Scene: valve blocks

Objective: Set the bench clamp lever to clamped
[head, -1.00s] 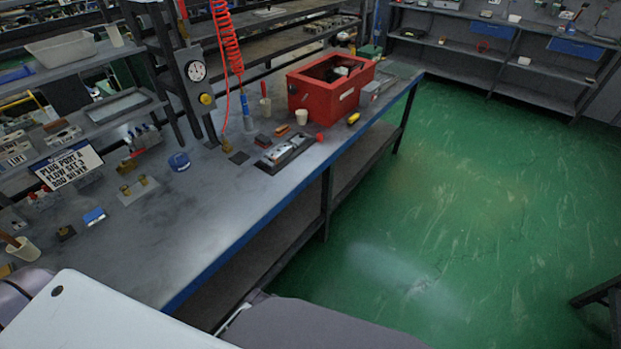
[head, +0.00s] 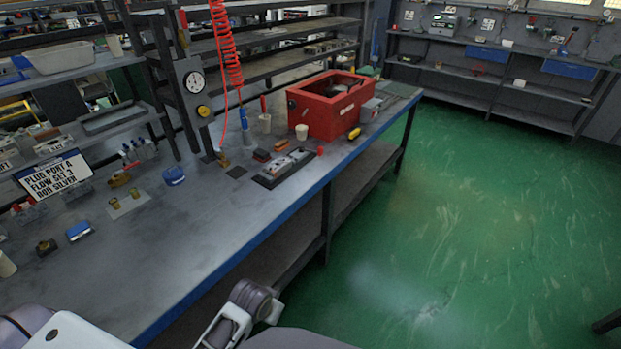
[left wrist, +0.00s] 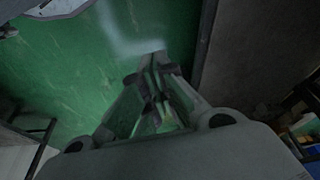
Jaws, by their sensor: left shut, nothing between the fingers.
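On the bench (head: 215,235) sits a dark, low clamp-like fixture (head: 285,167) with metal parts on top. A red knob (head: 320,151) shows at its right end, close to the red box; it looks like the lever's end, but the lever's exact angle is too small to tell. My left gripper (left wrist: 158,72) shows in the left wrist view, its fingers together and empty, above green floor and away from the fixture. Neither gripper's fingers show in the head view. My right gripper is not in view.
A red coiled hose (head: 226,50) hangs above the bench. A gauge post (head: 192,90) and a printed sign (head: 54,175) stand left. The bench's front middle is clear.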

